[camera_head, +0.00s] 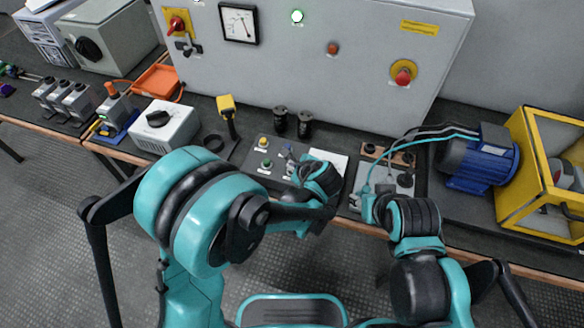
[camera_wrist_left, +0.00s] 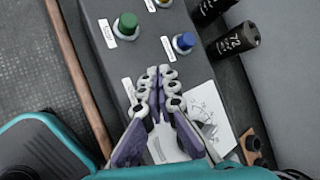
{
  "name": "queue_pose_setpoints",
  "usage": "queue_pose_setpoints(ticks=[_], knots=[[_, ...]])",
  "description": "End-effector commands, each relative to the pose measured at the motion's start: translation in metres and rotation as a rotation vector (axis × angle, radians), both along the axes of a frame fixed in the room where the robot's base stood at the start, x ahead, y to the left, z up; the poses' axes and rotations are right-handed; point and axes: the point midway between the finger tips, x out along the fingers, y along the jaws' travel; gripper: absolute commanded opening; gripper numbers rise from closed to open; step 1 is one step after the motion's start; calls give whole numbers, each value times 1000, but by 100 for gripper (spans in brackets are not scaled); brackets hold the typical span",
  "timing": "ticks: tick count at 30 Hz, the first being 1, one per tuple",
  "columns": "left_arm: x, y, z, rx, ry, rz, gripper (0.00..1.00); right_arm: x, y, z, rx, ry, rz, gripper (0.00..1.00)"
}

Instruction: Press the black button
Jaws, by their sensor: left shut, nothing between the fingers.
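My left gripper (camera_head: 289,154) is shut and empty, with its fingertips over the grey button panel (camera_head: 258,177). In the left wrist view the closed fingertips (camera_wrist_left: 158,74) lie over the panel (camera_wrist_left: 100,72), below the green button (camera_wrist_left: 128,24) and the blue button (camera_wrist_left: 184,42). A white label (camera_wrist_left: 128,90) sits just left of the fingers. I cannot make out a black button; the fingers cover the panel beside that label. Whether the fingertips touch the panel I cannot tell. My right wrist shows at the right in the head view, but its fingers cannot be made out.
Two black capacitors (camera_head: 292,123) stand behind the panel. A grey cabinet (camera_head: 300,70) rises behind. A blue motor (camera_head: 474,166) stands farther right.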

Motion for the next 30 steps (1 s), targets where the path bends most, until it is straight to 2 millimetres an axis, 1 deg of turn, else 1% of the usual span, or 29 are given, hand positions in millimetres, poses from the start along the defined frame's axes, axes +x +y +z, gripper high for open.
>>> queue_pose_setpoints(ticks=[25, 30], knots=[[0, 0, -11, -1, 0, -1, 0, 0, 0, -10, 0, 0, 0, 40], [0, 0, -10, -1, 0, -1, 0, 0, 0, -9, 0, 0, 0, 40]])
